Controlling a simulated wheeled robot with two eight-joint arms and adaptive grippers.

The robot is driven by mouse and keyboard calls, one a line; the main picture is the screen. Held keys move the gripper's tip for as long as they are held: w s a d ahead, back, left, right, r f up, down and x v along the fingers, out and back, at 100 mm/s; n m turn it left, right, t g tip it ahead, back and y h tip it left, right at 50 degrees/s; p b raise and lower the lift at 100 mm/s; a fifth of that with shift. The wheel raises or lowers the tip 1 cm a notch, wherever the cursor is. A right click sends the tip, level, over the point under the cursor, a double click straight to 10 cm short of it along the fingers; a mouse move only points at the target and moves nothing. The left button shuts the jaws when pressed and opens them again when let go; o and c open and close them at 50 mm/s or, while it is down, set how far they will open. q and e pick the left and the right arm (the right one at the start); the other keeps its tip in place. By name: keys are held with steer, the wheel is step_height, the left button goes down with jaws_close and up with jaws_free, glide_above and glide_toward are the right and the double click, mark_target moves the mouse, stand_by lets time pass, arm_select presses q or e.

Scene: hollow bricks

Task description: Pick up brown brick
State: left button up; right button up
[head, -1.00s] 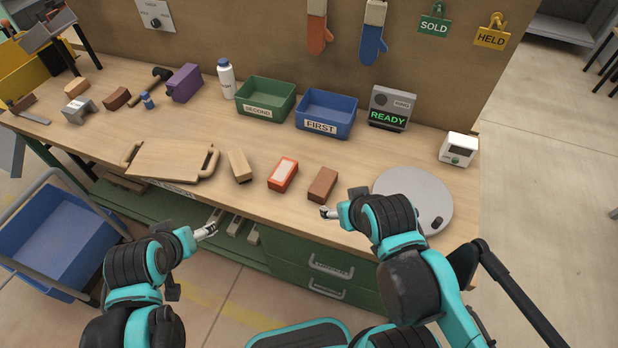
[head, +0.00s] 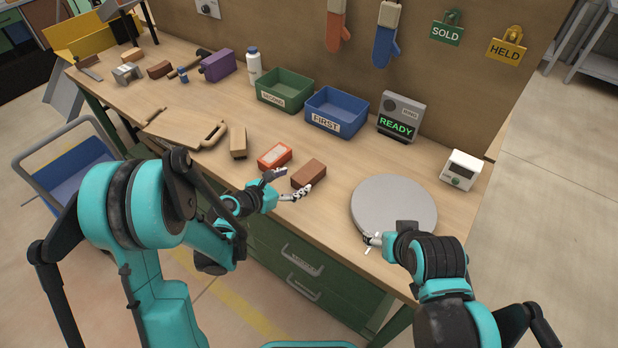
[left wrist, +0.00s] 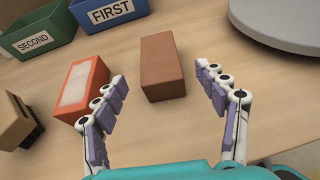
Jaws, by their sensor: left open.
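The brown brick (head: 309,173) lies flat on the bench near its front edge, below the blue bin. It also shows in the left wrist view (left wrist: 163,66), ahead of and between my left gripper's fingers.
An orange brick (head: 274,156) with a pale top lies just left of the brown one, close to a left finger. A tan block (head: 238,142) is further left. The green bin (head: 285,92), blue bin (head: 336,112) and turntable (head: 393,206) stand around. Bench is clear behind the brown brick.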

mark_target(304, 175)
arm_select(q)
steer(key=b+x, duration=0.2)
steer(key=x, duration=0.5)
steer(key=shift+w+d+f, duration=0.15)
steer(key=shift+w+d, duration=0.1)
steer(key=shift+d, duration=0.05)
steer(key=shift+a, duration=0.1)
jaws_close()
steer(key=shift+r, duration=0.2)
